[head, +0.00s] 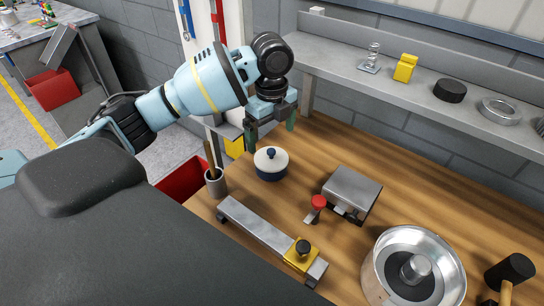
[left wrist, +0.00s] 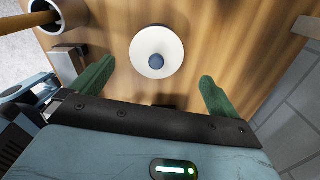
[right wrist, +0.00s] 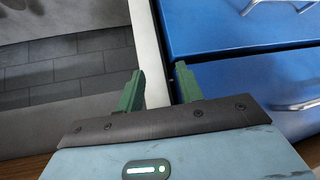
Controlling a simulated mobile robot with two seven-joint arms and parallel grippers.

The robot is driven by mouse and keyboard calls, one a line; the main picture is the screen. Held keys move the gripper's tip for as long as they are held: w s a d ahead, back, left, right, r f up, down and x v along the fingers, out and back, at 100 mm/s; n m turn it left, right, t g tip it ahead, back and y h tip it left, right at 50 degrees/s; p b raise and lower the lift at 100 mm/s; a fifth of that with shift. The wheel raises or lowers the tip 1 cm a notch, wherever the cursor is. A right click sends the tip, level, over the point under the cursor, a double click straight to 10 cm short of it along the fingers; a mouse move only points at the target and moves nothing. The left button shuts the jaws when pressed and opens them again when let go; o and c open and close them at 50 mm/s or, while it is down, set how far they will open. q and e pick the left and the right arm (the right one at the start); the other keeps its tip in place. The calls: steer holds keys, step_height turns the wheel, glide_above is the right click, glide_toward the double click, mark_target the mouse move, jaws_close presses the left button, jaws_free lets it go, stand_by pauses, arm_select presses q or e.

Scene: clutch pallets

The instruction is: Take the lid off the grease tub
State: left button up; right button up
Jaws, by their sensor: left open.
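The grease tub (head: 271,174) stands upright on the wooden bench, a small dark blue pot. Its white lid (head: 263,160) with a dark round knob (head: 270,153) sits on top. In the left wrist view the lid (left wrist: 143,60) and knob (left wrist: 157,61) show from above. My left gripper (head: 271,134) is open and empty, above and just behind the tub in the head view. Its green fingers (left wrist: 157,75) are spread wider than the lid and do not touch it. My right gripper (right wrist: 160,72) has its fingers apart with nothing between them, away from the tub.
A cup with wooden-handled tools (head: 215,184) stands left of the tub. A metal bar fixture (head: 256,231), a grey metal block (head: 352,189) and a red-knobbed part (head: 318,203) lie nearby. A round metal housing (head: 450,270) is at front right. Blue drawers (right wrist: 240,90) face my right gripper.

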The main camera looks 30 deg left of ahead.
mark_target(272, 150)
arm_select(q)
steer(key=shift+f, duration=0.3)
steer(key=f, duration=0.4)
steer(key=shift+s+d, duration=0.2)
steer(key=shift+s, duration=0.15)
steer(key=shift+f, duration=0.55)
steer(key=shift+c, duration=0.4)
steer(key=c, duration=0.8)
steer(key=shift+r+p, duration=0.3)
steer(key=shift+r, duration=4.75)
steer(key=shift+c, duration=0.2)
